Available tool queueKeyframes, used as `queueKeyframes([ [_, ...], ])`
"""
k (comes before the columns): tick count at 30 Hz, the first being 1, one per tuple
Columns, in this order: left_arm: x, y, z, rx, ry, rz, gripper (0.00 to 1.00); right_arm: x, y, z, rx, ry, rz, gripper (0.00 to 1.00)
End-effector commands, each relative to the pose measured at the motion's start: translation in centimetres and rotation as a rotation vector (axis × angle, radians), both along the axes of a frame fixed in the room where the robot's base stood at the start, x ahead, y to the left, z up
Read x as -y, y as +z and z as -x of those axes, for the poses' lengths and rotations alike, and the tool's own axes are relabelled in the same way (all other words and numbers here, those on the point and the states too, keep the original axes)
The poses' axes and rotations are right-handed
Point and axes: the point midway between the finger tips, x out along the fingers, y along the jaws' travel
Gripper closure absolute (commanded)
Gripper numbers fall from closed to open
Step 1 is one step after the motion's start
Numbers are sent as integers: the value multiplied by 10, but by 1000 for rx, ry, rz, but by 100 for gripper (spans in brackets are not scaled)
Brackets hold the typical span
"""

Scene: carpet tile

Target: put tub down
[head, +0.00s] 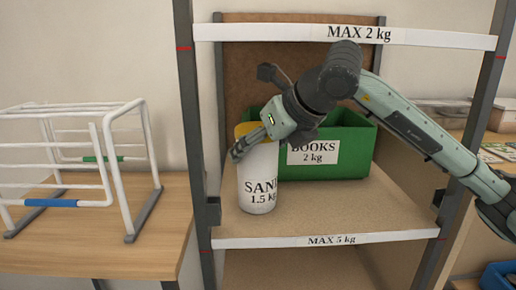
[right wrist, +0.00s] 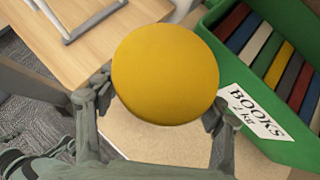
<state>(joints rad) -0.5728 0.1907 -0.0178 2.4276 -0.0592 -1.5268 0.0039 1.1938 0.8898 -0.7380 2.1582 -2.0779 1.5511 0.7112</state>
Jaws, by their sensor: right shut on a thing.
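The tub (head: 258,180) is a white cylinder with a yellow lid, labelled SAND 1.5 kg. It is upright at the left front of the shelf (head: 350,218) marked MAX 5 kg. Whether its base touches the board I cannot tell. My right gripper (head: 250,142) reaches in from the right and is shut on the tub near its top. In the right wrist view the yellow lid (right wrist: 165,74) sits between the two fingers (right wrist: 158,108). My left gripper is in neither view.
A green crate (head: 345,150) labelled BOOKS 2 kg stands right behind the tub, with several books (right wrist: 275,55) in it. A board marked MAX 2 kg (head: 350,35) is above. Shelf uprights (head: 190,120) flank the bay. A white wire rack (head: 80,160) stands on a wooden table at left. The shelf's right front is clear.

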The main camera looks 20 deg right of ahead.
Motion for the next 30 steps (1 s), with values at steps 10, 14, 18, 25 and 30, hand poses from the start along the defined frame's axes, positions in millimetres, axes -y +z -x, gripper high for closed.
queueKeyframes([
  [10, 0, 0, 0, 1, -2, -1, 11, 0, 0, 0, 0, 0, 0, 11],
  [14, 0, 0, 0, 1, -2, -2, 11, 0, 0, 0, 0, 0, 0, 11],
  [18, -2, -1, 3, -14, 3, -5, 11, 0, 2, 0, 0, 0, 0, 11],
  [25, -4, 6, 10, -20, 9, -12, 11, 8, 25, 23, 6, -1, 0, 11],
  [30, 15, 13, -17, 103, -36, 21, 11, 22, 19, 65, 2, -2, 3, 11],
])
